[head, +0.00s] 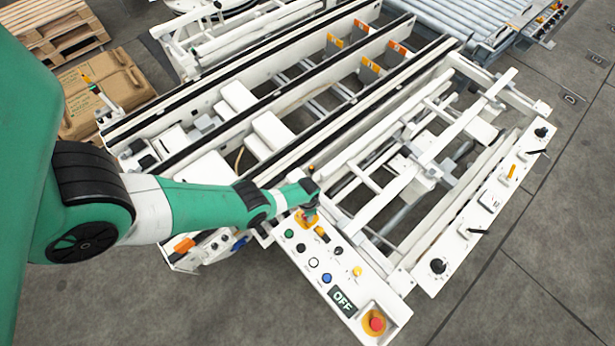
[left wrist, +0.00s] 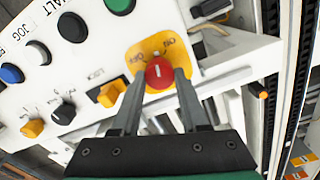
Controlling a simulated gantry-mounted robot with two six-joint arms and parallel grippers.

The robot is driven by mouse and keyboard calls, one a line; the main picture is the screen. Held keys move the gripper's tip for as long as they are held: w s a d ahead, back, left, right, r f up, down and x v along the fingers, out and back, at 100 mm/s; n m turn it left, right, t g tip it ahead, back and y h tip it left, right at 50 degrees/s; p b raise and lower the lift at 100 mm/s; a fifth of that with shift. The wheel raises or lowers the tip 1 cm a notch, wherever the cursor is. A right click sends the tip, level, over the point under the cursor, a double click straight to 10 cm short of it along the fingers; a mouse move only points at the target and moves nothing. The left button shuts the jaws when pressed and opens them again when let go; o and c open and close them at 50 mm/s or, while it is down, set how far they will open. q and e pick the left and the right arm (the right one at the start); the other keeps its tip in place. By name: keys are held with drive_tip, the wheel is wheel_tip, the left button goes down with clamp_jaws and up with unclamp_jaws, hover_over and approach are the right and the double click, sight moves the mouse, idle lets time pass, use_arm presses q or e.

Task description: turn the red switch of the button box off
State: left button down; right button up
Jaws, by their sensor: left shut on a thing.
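The red switch (left wrist: 159,73) is a round red knob on a yellow plate (left wrist: 148,47) with ON and OFF lettering, on the white button box (head: 338,262). My left gripper (left wrist: 161,86) has one finger on each side of the knob and is shut on it. In the head view, my left gripper (head: 309,208) is at the far end of the button box and hides most of the switch; a bit of its yellow plate (head: 307,221) shows. My right gripper is in neither view.
Near the switch are a green button (head: 289,233), a black button (left wrist: 71,27) and a small yellow selector (left wrist: 107,95). A red emergency stop (head: 376,323) sits at the box's near end. White machine frames surround the box; open floor lies in front.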

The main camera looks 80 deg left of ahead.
use_arm(q)
drive_tip(key=n, duration=0.5)
drive_tip(key=shift+a+n, duration=0.1)
drive_tip(key=shift+n, duration=0.2)
drive_tip(key=n, duration=0.6)
drive_tip(key=shift+s, duration=0.1)
idle(0.3)
drive_tip(key=shift+c, duration=2.1)
unclamp_jaws()
drive_tip(key=shift+r, duration=0.1)
wheel_tip(320, 180, up, 11)
drive_tip(key=p, duration=1.1)
drive_tip(key=shift+r, duration=0.15)
